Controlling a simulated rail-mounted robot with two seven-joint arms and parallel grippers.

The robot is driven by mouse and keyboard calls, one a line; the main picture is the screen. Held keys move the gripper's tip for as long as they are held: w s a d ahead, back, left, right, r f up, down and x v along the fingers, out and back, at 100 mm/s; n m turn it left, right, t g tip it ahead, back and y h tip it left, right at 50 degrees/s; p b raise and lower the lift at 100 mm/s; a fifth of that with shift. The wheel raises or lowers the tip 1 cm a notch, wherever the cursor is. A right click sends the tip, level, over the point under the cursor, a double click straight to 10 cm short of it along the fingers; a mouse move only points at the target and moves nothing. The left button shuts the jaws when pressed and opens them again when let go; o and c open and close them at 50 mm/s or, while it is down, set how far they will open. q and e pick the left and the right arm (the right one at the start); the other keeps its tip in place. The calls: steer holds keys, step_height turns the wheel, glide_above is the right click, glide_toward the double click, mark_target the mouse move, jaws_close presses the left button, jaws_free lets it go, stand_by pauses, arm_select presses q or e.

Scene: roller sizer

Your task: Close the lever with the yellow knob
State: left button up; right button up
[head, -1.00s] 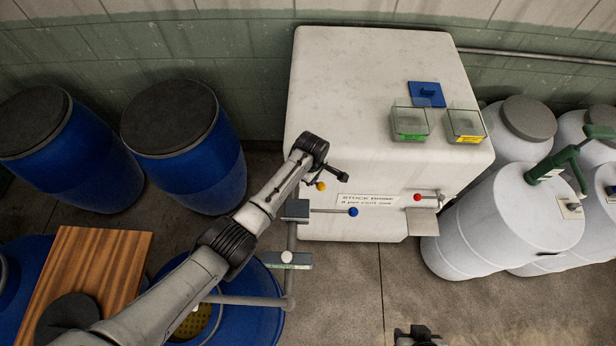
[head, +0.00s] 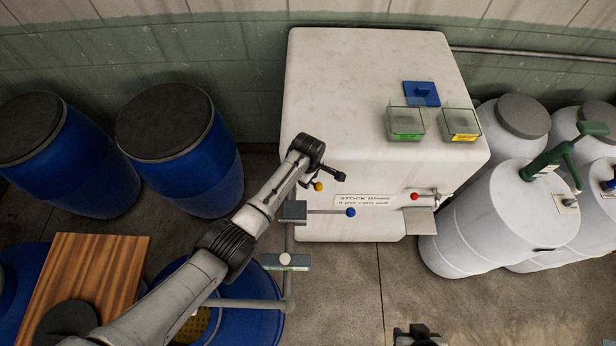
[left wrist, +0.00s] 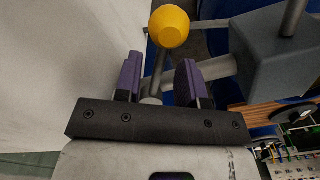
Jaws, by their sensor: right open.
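The lever with the yellow knob (head: 318,187) is at the left front of the large white tank (head: 360,100). In the left wrist view the round yellow knob (left wrist: 169,27) sits on a thin grey stem just beyond my left gripper (left wrist: 160,80). Its purple fingers are open, with the stem between them and a gap visible on both sides. In the head view my left gripper (head: 325,180) is small and dark beside the knob. My right gripper (head: 418,333) is open at the bottom edge, away from the tank.
A blue-knobbed lever (head: 350,212) is just below the yellow one; a red-knobbed one (head: 415,196) is to the right. Two clear bins (head: 405,122) and a blue plate (head: 422,93) are on the tank. Blue barrels (head: 180,150) stand left, white drums (head: 500,220) right.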

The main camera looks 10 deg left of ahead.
arm_select(q)
step_height(320, 180, up, 14)
stand_by(0.6)
steer(key=shift+f, duration=0.1)
